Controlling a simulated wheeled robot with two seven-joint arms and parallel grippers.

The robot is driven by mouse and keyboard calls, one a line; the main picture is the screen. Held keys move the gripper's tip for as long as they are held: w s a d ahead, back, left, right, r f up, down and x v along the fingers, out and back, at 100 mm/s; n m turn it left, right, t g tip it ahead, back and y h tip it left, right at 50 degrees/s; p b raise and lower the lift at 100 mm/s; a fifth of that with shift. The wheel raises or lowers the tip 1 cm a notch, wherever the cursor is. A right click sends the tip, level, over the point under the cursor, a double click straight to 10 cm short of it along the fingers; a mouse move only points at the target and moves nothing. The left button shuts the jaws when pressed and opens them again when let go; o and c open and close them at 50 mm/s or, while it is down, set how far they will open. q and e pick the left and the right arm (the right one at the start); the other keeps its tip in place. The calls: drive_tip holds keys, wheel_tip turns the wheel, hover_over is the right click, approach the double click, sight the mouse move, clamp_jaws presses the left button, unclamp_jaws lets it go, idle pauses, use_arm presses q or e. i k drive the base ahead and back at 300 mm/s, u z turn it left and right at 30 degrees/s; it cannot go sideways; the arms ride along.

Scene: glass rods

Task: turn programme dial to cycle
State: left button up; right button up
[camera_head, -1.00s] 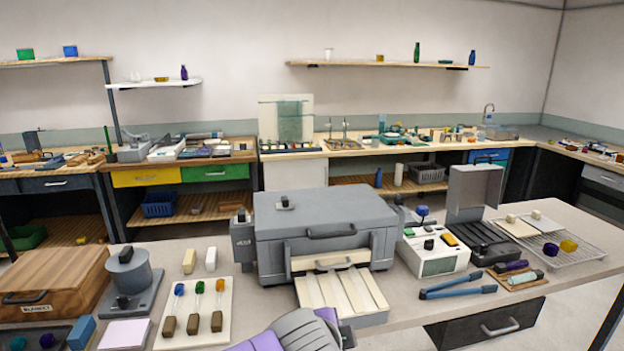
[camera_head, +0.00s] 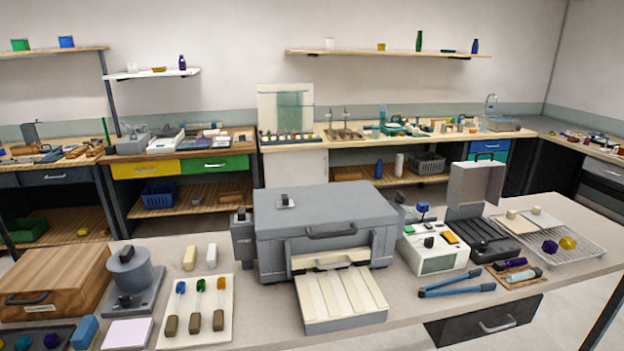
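A grey kiln-like box (camera_head: 325,228) with a front handle stands in the middle of the near bench. A narrow grey box (camera_head: 243,240) at its left side carries a dark knob (camera_head: 241,214). No label tells me which is the programme dial, and the dial markings are too small to read. Neither gripper shows in the head view now.
A slatted cream tray (camera_head: 340,295) juts out before the grey box. Blue tongs (camera_head: 457,285) lie in front of the white control box. Three coloured rods (camera_head: 199,307) lie on a white board at left. A wire rack (camera_head: 565,250) is at right.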

sight(428, 243)
drive_tip(key=z, duration=2.15)
drive_tip(key=i, duration=2.25)
drive_tip(key=u, duration=3.4)
drive_tip(key=i, duration=0.2)
drive_tip(key=u, duration=0.2)
